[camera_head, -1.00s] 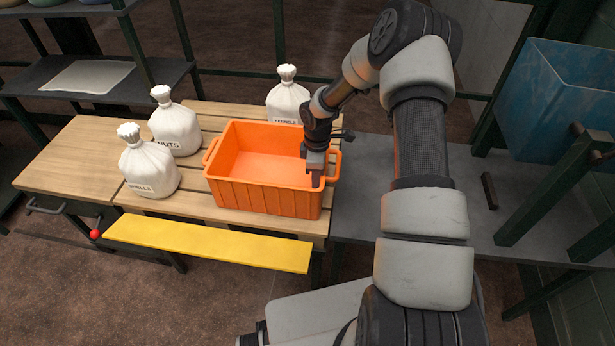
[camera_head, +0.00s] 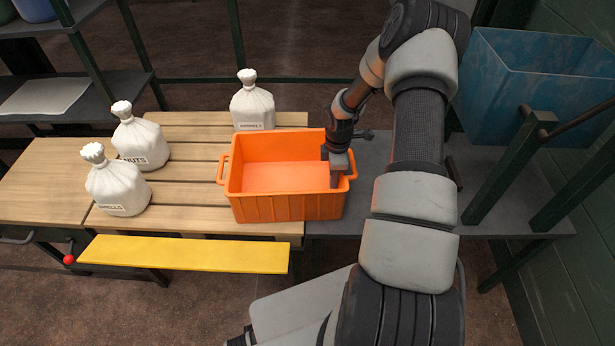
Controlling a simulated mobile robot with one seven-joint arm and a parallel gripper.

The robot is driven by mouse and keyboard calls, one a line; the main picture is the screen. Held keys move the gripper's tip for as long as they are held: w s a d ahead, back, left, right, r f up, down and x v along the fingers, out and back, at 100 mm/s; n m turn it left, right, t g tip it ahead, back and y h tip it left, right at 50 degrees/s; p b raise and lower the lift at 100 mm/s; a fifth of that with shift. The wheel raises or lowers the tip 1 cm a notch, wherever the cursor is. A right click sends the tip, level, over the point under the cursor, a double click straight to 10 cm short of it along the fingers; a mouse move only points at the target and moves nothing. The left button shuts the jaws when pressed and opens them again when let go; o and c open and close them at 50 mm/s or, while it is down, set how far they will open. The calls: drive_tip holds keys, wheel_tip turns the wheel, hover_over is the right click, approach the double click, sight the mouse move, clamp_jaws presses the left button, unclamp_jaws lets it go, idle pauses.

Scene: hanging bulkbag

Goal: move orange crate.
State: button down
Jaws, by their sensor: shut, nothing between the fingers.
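The orange crate (camera_head: 285,206) is upright and looks empty. It straddles the right end of the slatted wooden table (camera_head: 190,222), and its right part sits over the grey surface beside it. My gripper (camera_head: 336,181) is shut and reaches down into the crate at its right end, close to the right wall and handle. Nothing shows between its fingers. Whether the fingertips touch the wall or the crate floor cannot be told.
White sacks stand on the table: one (camera_head: 254,108) behind the crate, two (camera_head: 140,145) (camera_head: 118,190) at left. A yellow board (camera_head: 185,254) runs along the front. The grey surface (camera_head: 490,205) at right has free room. A blue bin (camera_head: 535,90) stands at back right.

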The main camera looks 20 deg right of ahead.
drive_tip(key=s+d, duration=0.2)
drive_tip(key=d, duration=0.5)
drive_tip(key=s+d, duration=0.3)
drive_tip(key=d, duration=0.5)
drive_tip(key=s+d, duration=0.3)
drive_tip(key=d, duration=0.5)
drive_tip(key=shift+s+d, duration=0.1)
drive_tip(key=shift+s, duration=0.05)
